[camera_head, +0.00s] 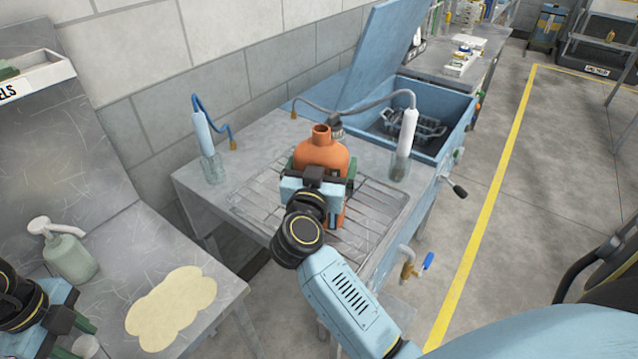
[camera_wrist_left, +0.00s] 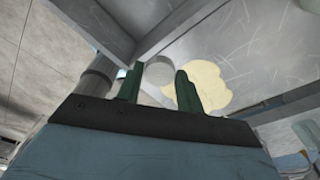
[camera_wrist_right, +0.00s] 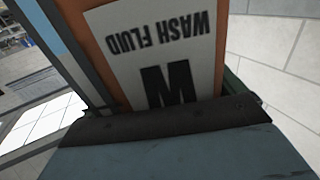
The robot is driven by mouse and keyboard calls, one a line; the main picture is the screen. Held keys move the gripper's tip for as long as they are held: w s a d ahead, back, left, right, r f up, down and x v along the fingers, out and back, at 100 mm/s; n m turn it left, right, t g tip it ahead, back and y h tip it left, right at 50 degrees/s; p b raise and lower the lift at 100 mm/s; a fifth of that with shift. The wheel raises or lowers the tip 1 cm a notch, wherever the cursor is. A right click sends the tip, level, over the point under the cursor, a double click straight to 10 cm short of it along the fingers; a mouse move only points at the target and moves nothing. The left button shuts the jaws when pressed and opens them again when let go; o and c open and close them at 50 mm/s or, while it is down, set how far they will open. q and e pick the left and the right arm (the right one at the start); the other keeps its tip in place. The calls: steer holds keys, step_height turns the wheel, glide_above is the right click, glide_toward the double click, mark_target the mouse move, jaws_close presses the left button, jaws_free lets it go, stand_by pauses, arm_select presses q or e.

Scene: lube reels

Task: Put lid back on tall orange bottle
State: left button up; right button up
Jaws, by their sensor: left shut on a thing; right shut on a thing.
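The orange bottle (camera_head: 322,157) stands upright over the wire rack, and its neck is open with no lid on it. My right gripper (camera_head: 320,183) is shut around its body. In the right wrist view the white "WASH FLUID" label (camera_wrist_right: 160,50) fills much of the picture. My left gripper (camera_head: 82,338) is low at the left edge, well apart from the bottle. In the left wrist view its green fingers (camera_wrist_left: 158,88) are shut on a pale grey round lid (camera_wrist_left: 159,71). The lid (camera_head: 86,346) also shows at the lower left in the head view.
A wire rack (camera_head: 255,197) covers the metal bench, flanked by two tube holders (camera_head: 213,168) with hoses. A blue parts washer (camera_head: 452,105) with raised cover stands behind right. A pump bottle (camera_head: 70,255) and a pale yellow patch (camera_head: 172,305) are on the left table.

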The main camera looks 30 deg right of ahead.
mark_target(319, 150)
steer(key=shift+r, duration=0.2)
arm_select(q)
step_height(319, 150, up, 3)
steer(key=p, duration=0.3)
steer(key=shift+r, duration=0.1)
arm_select(e)
step_height(319, 150, up, 10)
steer(key=shift+f, duration=0.1)
steer(key=o, duration=0.7)
steer(key=c, duration=0.8)
